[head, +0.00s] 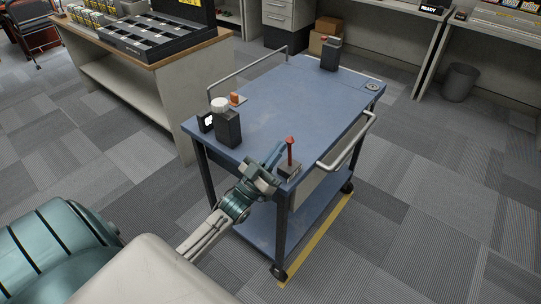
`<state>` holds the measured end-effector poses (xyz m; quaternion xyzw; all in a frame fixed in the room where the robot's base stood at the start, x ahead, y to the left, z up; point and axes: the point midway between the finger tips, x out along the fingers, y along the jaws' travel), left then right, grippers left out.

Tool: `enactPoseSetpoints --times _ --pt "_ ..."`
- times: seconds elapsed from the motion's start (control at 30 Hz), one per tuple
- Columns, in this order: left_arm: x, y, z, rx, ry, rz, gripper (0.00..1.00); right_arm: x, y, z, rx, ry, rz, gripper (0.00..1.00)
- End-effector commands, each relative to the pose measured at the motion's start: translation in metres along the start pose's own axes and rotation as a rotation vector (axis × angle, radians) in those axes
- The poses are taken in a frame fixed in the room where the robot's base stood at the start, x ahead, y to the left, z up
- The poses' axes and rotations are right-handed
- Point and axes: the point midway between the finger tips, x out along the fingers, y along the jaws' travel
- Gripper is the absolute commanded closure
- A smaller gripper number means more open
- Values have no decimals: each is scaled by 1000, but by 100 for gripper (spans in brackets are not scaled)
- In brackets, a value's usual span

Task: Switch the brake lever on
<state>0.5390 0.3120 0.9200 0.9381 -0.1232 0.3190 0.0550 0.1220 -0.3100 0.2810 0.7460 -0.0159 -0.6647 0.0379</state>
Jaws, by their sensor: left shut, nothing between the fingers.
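The brake lever (290,152) is a thin upright stick with a red top, standing on a small dark base (289,171) at the near corner of the blue cart (290,100). My left gripper (275,153) is shut and empty, with its fingers just left of the lever. I cannot tell whether the fingers touch the lever. The gripper's body partly covers the cart's near edge. My right gripper is not in view.
On the cart are a black radio-like block with a white knob (228,128), a small orange item (234,98) and another dark block (331,55) at the back. A workbench (165,60) stands at the left. Carpet right of the cart is open.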

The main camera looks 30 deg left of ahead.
Motion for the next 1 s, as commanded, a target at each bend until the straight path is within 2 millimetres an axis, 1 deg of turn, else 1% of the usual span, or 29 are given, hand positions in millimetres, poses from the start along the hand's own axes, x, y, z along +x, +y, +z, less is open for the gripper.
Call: enactPoseSetpoints --times 0.03,0.1,0.2,0.37,0.6,0.63,0.73,1.0 --pt "4 0 -3 -2 -16 -2 100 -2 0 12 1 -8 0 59" --pt "7 -1 -2 -5 -41 -6 100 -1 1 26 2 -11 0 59" --pt "10 -1 -2 -10 -76 -10 100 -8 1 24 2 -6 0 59" --pt "18 -2 0 -18 -139 -19 100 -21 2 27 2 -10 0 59" --pt "34 -6 4 -36 -289 -40 100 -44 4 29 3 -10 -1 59" --pt "35 -6 6 -39 -312 -43 100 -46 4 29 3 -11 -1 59" --pt "40 -8 13 -42 -304 -44 100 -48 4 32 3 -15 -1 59" --pt "50 -10 22 -42 -303 -43 100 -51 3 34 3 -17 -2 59"
